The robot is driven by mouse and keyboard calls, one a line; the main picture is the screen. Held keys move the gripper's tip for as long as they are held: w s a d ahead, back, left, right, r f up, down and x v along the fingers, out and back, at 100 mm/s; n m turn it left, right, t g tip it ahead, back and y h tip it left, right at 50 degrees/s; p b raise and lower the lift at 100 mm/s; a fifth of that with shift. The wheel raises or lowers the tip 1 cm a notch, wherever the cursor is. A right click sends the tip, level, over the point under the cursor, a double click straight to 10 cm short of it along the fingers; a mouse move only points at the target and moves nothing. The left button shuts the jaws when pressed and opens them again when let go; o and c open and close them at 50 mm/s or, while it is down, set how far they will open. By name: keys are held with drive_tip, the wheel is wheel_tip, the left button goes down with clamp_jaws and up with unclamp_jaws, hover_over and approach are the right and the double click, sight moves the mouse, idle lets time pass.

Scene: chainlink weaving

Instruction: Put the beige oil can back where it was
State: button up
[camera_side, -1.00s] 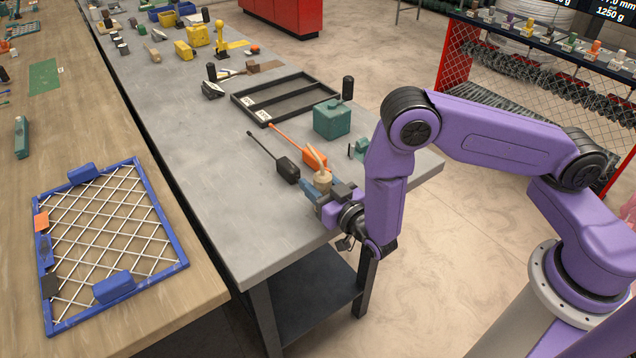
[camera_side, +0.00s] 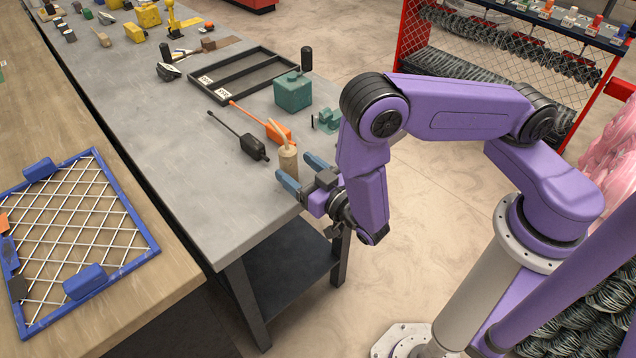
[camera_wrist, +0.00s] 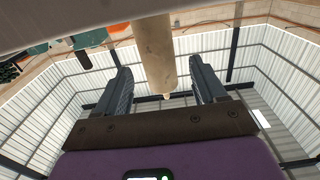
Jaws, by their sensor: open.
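The beige oil can (camera_side: 288,165) stands upright near the front right edge of the grey bench, its thin spout tilted up to the left. My gripper (camera_side: 304,173) is beside it on the right, low over the bench edge, with blue-grey fingers spread apart. In the wrist view, which looks upside down, the can (camera_wrist: 153,50) shows between the open fingers (camera_wrist: 161,87) and beyond them. A gap shows on both sides of it, and I see no finger touching it.
A teal box (camera_side: 293,92), a small teal tool (camera_side: 327,120) and a black frame (camera_side: 240,76) are farther back. Bare bench (camera_side: 200,185) lies to the left.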

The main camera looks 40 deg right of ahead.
drive_tip(key=s+a+r+n+g+y, duration=0.2)
drive_tip(key=s+a+g+y, duration=0.15)
drive_tip(key=s+g, duration=0.4)
drive_tip(key=s+a+r+n+g+y, duration=0.2)
drive_tip(key=s+a+r+g, duration=0.15)
drive_tip(key=s+g, duration=0.45)
drive_tip(key=s+d+r+n+g+h, duration=0.1)
drive_tip(key=s+d+r+n, duration=0.3)
drive_tip(key=d, duration=0.5)
drive_tip(key=s+d+r+n+g+h, duration=0.1)
drive_tip(key=s+d+r+n+h, duration=0.3)
drive_tip(key=d, duration=0.6)
drive_tip(key=shift+s+d+r+n, duration=0.15)
drive_tip(key=shift+s+r+n, duration=0.15)
drive_tip(key=shift+s+r, duration=0.65)
